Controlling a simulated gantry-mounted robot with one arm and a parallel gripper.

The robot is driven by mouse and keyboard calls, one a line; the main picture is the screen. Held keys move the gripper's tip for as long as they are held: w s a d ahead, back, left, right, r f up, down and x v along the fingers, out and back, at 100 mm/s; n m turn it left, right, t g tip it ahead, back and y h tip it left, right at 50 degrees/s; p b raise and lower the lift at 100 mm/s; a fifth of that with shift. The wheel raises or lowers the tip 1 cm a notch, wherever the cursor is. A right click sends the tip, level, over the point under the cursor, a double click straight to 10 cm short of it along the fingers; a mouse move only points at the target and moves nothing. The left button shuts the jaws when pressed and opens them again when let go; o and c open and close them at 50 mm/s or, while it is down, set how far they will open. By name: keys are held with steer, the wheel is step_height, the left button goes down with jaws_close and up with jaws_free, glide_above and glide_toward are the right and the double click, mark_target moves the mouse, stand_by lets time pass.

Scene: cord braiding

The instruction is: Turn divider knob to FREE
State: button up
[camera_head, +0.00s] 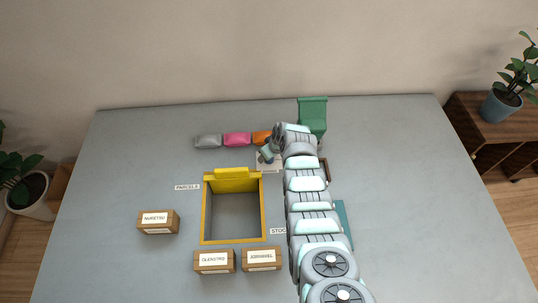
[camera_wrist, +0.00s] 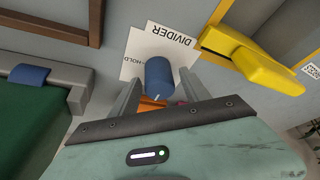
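The divider knob (camera_wrist: 160,76) is a blue cylinder on a white plate (camera_wrist: 148,40) in the wrist view. The plate reads DIVIDER, with HOLD beside the knob; no FREE label can be read. A short white mark shows on the knob's near end. My gripper (camera_wrist: 160,85) has its two grey fingers on either side of the knob, with narrow gaps that look clear of it. In the head view the plate (camera_head: 263,168) lies just behind the yellow-framed tray, and my gripper (camera_head: 268,154) is over it, partly hiding the knob.
The yellow-framed tray (camera_head: 204,215) stands close by; its yellow bar (camera_wrist: 255,65) is right of the knob in the wrist view. Grey, pink and orange parcels (camera_head: 237,139) lie behind. A green bin (camera_head: 312,108) stands at back right. Labelled wooden boxes (camera_head: 158,228) stand in front and left.

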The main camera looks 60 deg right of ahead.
steer(key=shift+s, duration=0.1)
steer(key=p+v, duration=0.2)
steer(key=v, duration=0.8)
steer(key=shift+r+p, duration=0.3)
steer(key=shift+r, duration=0.05)
stand_by(0.5)
